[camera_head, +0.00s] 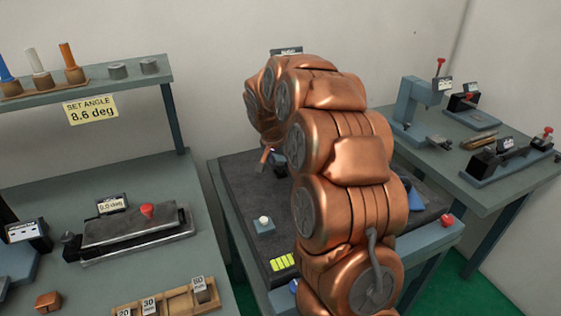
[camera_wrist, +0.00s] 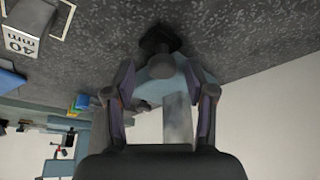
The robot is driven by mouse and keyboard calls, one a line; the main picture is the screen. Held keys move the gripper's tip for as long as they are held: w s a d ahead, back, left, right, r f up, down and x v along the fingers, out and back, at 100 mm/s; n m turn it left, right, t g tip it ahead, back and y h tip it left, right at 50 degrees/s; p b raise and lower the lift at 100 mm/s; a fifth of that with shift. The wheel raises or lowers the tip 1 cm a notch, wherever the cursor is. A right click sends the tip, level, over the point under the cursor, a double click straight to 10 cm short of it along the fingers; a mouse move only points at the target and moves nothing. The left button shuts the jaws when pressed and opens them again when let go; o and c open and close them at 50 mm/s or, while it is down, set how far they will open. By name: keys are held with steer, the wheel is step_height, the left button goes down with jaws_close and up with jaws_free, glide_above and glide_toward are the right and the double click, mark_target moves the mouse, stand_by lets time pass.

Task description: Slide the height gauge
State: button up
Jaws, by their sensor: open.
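In the wrist view a blue-grey rounded part with a pale grey upright bar (camera_wrist: 178,120) stands between the fingers of my gripper (camera_wrist: 162,80). A dark block (camera_wrist: 160,40) is just beyond it on the speckled dark plate. This looks like the height gauge, but I cannot tell for sure. My gripper is open, with one finger on each side; whether either finger touches is unclear. A small dark display (camera_head: 286,51) shows above the arm.
A block marked 40 mm (camera_wrist: 22,42) lies on the plate in the wrist view. In the head view, a bench with an angle fixture (camera_head: 140,228) and a block rack (camera_head: 165,300) is left. A table with gauges (camera_head: 480,150) is right.

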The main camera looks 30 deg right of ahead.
steer(key=v, duration=1.2)
stand_by(0.3)
